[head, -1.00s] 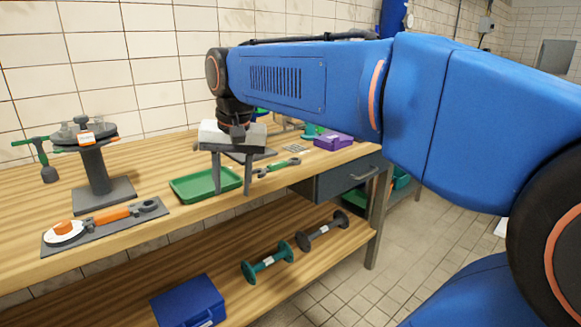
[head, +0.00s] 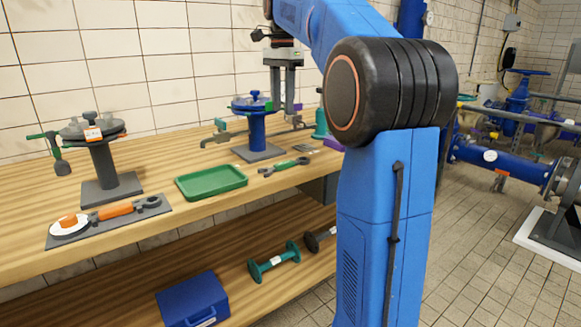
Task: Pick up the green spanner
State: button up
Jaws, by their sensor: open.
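The green spanner (head: 285,166) lies flat on the wooden bench top, just right of the green tray. It has a green handle and grey ends, and nothing covers it. My gripper (head: 283,112) hangs above the bench with its two grey fingers pointing down. It is open and empty, well above the bench top, and shows behind and above the spanner in the picture. Its fingers overlap the view of the area right of the blue valve stand.
The green tray (head: 212,181) is beside the spanner. A blue valve stand (head: 257,131) rises behind it. A grey valve stand (head: 103,165) and an orange-handled tool (head: 115,211) are left. A purple box (head: 333,145) is partly hidden by my arm.

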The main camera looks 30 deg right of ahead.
send_over(285, 162)
jog(key=f, duration=1.2)
jog(key=shift+s+a, duration=0.1)
jog(key=shift+a, duration=0.2)
jog(key=shift+d+f, duration=0.15)
jog(key=shift+f, duration=2.45)
grip_shut()
